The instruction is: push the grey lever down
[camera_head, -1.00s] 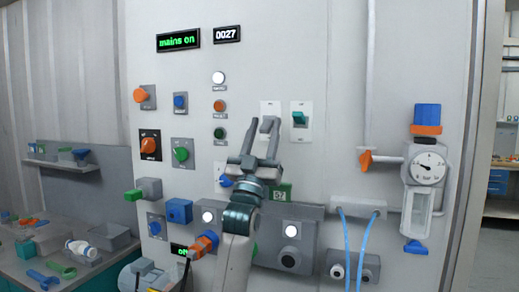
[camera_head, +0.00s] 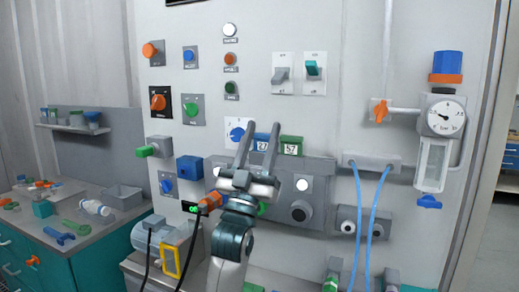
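The grey lever (camera_head: 280,76) sits on a white switch plate in the upper middle of the panel. It appears tilted downward, unlike the teal lever (camera_head: 313,68) beside it on the right, which points up. My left gripper (camera_head: 259,140) is below the grey lever, in front of the panel. Its two fingers point up and stand apart with nothing between them. It is clear of the lever in the picture. My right gripper is not in view.
Orange, blue and green knobs fill the panel's left side. A cluttered bench (camera_head: 75,225) stands left. The wall around the levers is clear.

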